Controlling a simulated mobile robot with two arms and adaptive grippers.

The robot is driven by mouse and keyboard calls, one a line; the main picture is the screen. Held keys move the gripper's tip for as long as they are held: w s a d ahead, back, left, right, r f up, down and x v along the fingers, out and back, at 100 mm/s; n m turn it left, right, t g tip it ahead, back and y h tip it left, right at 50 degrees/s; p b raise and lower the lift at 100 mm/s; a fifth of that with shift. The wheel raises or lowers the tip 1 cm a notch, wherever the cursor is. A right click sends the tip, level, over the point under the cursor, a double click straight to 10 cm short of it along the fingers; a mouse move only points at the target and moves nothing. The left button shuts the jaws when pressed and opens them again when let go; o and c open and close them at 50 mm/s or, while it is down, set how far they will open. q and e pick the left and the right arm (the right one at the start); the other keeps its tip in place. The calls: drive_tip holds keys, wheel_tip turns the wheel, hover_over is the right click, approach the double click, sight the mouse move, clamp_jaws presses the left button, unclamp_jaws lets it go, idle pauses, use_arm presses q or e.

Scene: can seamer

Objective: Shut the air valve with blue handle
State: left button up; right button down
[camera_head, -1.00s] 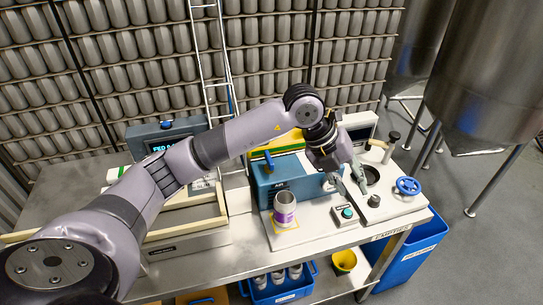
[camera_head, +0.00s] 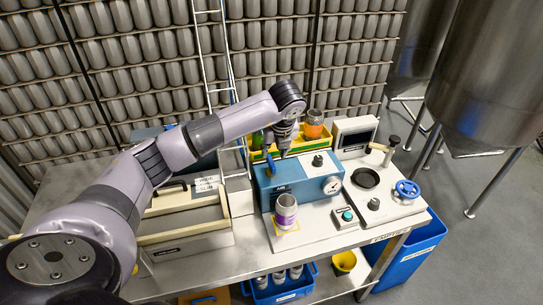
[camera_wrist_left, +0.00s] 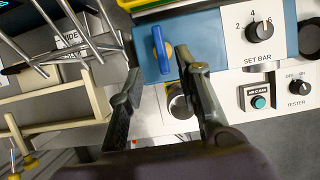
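The blue valve handle (camera_head: 272,166) is a lever on top of the left part of the blue unit labelled AIR (camera_head: 308,186). In the left wrist view the blue handle (camera_wrist_left: 162,50) stands upright in the picture on the blue panel, just ahead of the fingers. My left gripper (camera_wrist_left: 163,98) is open, with its two fingers apart and nothing held. In the head view my left gripper (camera_head: 283,151) hangs at the back of the blue unit, close to the handle and partly hidden by its own wrist. My right gripper is not in view.
A can (camera_head: 286,211) stands in front of the blue unit. A pressure gauge (camera_head: 332,185), a green button box (camera_head: 345,217) and a blue handwheel (camera_head: 407,188) lie to the right. A yellow tray (camera_head: 326,141) with an orange-labelled can (camera_head: 314,124) is behind.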

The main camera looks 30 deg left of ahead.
sight(271, 162)
use_arm(q)
drive_tip(key=p+x, duration=0.2)
drive_tip(key=x, duration=0.5)
drive_tip(key=shift+f, duration=0.25)
drive_tip(key=shift+c, duration=0.3)
clamp_jaws()
